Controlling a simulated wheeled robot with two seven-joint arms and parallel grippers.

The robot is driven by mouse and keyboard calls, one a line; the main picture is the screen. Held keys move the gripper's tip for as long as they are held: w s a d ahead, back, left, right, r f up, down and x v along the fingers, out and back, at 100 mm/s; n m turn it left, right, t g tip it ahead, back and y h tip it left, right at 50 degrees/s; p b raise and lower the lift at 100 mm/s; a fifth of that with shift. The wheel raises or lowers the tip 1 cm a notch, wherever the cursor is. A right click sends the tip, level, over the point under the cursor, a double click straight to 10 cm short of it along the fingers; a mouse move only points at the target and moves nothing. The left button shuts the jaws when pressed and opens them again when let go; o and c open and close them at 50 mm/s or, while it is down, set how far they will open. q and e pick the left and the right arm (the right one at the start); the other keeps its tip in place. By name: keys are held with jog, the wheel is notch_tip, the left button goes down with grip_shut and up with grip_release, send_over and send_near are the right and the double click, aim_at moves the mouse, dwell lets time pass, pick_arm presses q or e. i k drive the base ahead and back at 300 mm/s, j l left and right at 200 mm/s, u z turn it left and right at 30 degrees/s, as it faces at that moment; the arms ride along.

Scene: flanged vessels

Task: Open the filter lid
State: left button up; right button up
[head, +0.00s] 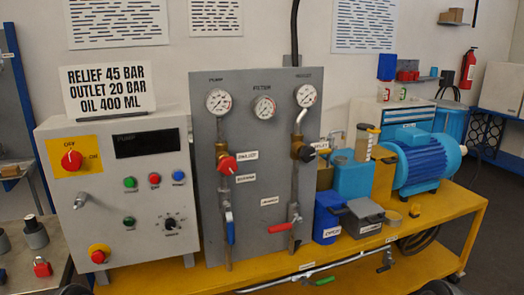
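I cannot make out for sure which part is the filter lid. The labels are too small to read. A gauge marked FILTER (264,107) is on the grey panel. Neither gripper can be made out; dark shapes at the bottom edge may be parts of my arms.
The yellow bench (455,222) carries a control box (120,205) at left, the grey gauge panel (262,220) with valves and pipes, a blue tank (352,178) and a blue motor (425,160). A pipe (320,268) runs along the front edge.

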aim_at(329, 204)
jog(key=i+l, duration=0.15)
jog(key=l, duration=0.35)
jog(key=i+l, duration=0.15)
jog(key=l, duration=0.35)
jog(key=i+l, duration=0.15)
jog(key=l, duration=0.4)
jog(key=i+l, duration=0.15)
jog(key=l, duration=0.35)
jog(key=i+l, duration=0.1)
jog(key=l, duration=0.4)
jog(key=i+l, duration=0.15)
jog(key=l, duration=0.35)
jog(key=i+l, duration=0.15)
jog(key=l, duration=0.35)
jog(key=i+l, duration=0.15)
jog(key=l, duration=0.4)
